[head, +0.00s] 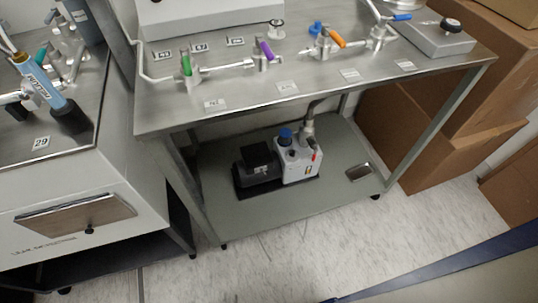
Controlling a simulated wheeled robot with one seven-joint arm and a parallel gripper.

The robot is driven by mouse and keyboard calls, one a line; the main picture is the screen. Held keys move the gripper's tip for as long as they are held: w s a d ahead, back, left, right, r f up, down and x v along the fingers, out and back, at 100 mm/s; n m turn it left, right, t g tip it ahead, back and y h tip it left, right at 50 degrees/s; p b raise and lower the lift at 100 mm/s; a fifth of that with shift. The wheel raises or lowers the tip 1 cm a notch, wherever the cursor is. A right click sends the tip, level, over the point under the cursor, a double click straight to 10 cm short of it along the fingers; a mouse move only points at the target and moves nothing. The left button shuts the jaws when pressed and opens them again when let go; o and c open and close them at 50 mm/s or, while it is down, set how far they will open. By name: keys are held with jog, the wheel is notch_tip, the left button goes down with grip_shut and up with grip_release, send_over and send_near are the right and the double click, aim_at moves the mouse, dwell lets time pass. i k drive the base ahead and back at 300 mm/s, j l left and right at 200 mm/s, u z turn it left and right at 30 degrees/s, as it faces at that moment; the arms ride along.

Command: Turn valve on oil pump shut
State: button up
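The oil pump (298,163) is a light grey and black unit on the lower shelf of the steel table, near the middle of the head view. It has a blue cap (285,135) on top and a small red part (314,155) on its right side. A metal pipe (308,125) rises from it toward the tabletop. On the tabletop are valves with a green handle (186,64), a purple handle (266,50), an orange handle (337,38) and a blue handle (401,17). I cannot tell which valve belongs to the pump, or whether any is shut. My gripper is not in view.
The steel tabletop (240,105) overhangs the shelf (225,210). Its legs stand at the shelf's corners. A white cabinet (90,190) is at left; cardboard boxes (440,150) are at right. A beige, blue-edged surface (460,280) fills the lower right. Floor (270,265) in front is clear.

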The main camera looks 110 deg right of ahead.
aim_at(315, 149)
jog(key=z, duration=3.2)
